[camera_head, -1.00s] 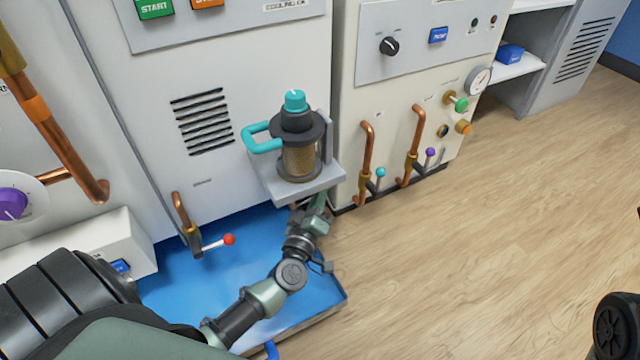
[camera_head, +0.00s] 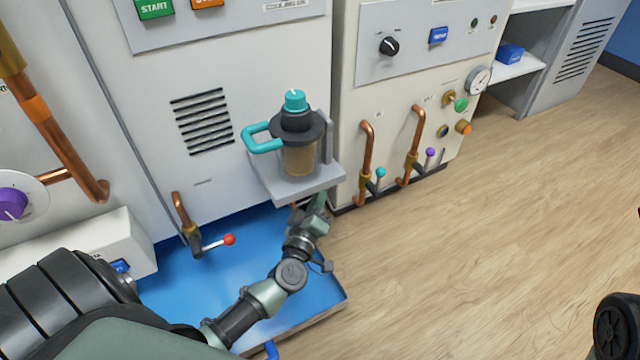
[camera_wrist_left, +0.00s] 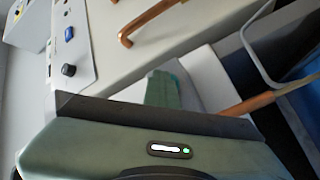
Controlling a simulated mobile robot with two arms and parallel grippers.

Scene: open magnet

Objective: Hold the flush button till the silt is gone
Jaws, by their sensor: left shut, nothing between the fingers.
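A filter with a teal cap, a teal side handle and a clear bowl (camera_head: 299,160) stands upright on a grey shelf (camera_head: 312,187) on the white cabinet. The bowl looks pale tan and partly see-through. My left gripper (camera_head: 319,200) is shut and empty, reaching up under the shelf's front right side. Its tips are partly hidden there. In the left wrist view the green fingers (camera_wrist_left: 163,88) are together against a pale surface. I cannot make out the flush button or whether the fingers press it. My right gripper is not in view.
A blue tray (camera_head: 185,285) lies below the shelf. A red-tipped drain valve lever (camera_head: 229,239) sticks out left of my arm. Copper pipes with a teal-tipped lever (camera_head: 380,172) and a purple-tipped lever (camera_head: 430,152) stand on the right cabinet.

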